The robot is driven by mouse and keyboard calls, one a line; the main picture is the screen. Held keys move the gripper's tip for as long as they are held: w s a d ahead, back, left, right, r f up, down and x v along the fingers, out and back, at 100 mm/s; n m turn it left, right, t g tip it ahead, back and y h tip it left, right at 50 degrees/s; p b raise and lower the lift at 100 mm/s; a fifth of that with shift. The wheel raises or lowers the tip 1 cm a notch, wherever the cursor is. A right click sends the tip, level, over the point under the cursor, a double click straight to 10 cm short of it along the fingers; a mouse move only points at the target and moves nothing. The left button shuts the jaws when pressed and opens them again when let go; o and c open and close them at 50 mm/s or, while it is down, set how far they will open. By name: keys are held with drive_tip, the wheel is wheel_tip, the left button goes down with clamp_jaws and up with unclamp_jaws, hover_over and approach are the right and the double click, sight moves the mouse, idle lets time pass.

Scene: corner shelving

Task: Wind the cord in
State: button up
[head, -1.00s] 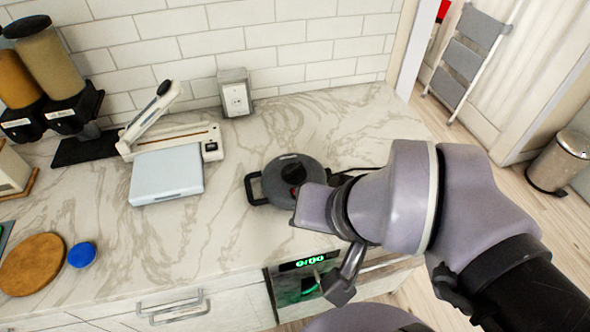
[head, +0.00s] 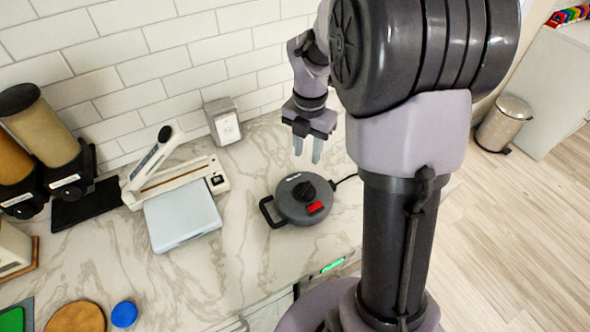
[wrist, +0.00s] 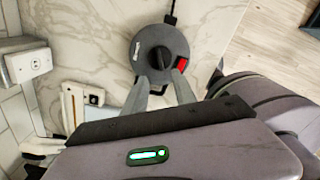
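The cord reel (head: 290,205) is a dark grey round case lying on the marble counter, with a black knob (head: 304,191) on top, a red button (head: 315,208) and a black handle at its left. A black cord (head: 346,179) leaves its far right side; the rest of the cord is hidden behind my arm. My gripper (head: 307,152) points down, above and behind the reel, apart from it. In the wrist view the reel (wrist: 150,65) shows beyond my two fingers, which are open and empty, and the cord (wrist: 174,10) runs off the top edge.
A white heat sealer (head: 178,183) and a pale blue flat box (head: 182,218) stand left of the reel. A wall socket box (head: 223,122) is behind. Dispensers (head: 45,140), a round wooden board (head: 76,318) and a blue disc (head: 124,314) are farther left. The counter's front middle is clear.

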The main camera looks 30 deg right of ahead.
sight(305, 186)
wheel_tip(305, 186, down, 14)
drive_tip(key=b, duration=0.4)
drive_tip(key=shift+w+a+r, duration=0.1)
drive_tip(key=shift+r, duration=0.05)
clamp_jaws()
